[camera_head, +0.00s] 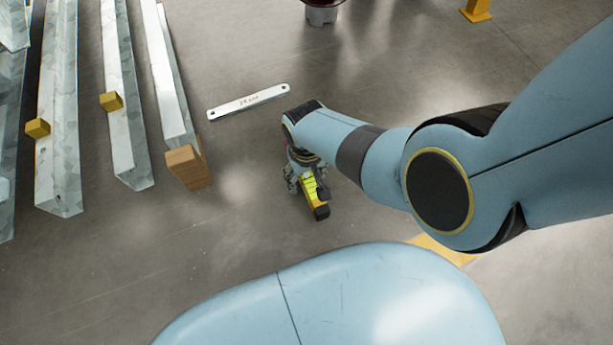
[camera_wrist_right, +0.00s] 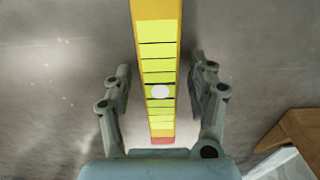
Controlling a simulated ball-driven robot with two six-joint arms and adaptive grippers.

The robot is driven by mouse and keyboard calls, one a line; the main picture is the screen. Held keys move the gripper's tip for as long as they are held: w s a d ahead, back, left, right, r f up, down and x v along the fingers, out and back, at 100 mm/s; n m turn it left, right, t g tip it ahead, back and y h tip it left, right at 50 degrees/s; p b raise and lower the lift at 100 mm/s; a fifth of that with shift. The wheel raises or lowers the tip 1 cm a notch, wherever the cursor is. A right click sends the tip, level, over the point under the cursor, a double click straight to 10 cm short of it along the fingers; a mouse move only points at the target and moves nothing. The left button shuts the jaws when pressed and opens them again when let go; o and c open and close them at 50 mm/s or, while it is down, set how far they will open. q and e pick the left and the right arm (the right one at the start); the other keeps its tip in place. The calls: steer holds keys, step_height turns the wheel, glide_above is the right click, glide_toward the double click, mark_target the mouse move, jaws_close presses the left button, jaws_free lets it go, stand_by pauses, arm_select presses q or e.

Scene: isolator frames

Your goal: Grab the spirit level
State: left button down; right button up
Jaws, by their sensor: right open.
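The spirit level (camera_head: 313,195) is a yellow bar with a dark end, lying on the floor below my right gripper in the head view. In the right wrist view the spirit level (camera_wrist_right: 158,60) runs down the middle, with yellow-green segments, a pale round spot and a reddish end. My right gripper (camera_wrist_right: 159,75) is open, one finger on each side of the bar, with gaps between the fingers and its edges. In the head view my right gripper (camera_head: 306,178) is partly hidden by its own wrist. My left gripper is not in view.
A pale flat bar marked with writing (camera_head: 248,101) lies on the floor. Long metal beams (camera_head: 118,90) fill the left, with wooden blocks (camera_head: 188,168) by them. A yellow stand (camera_head: 476,10) is at the top right.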

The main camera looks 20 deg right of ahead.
steer(key=shift+c, duration=0.3)
jaws_close()
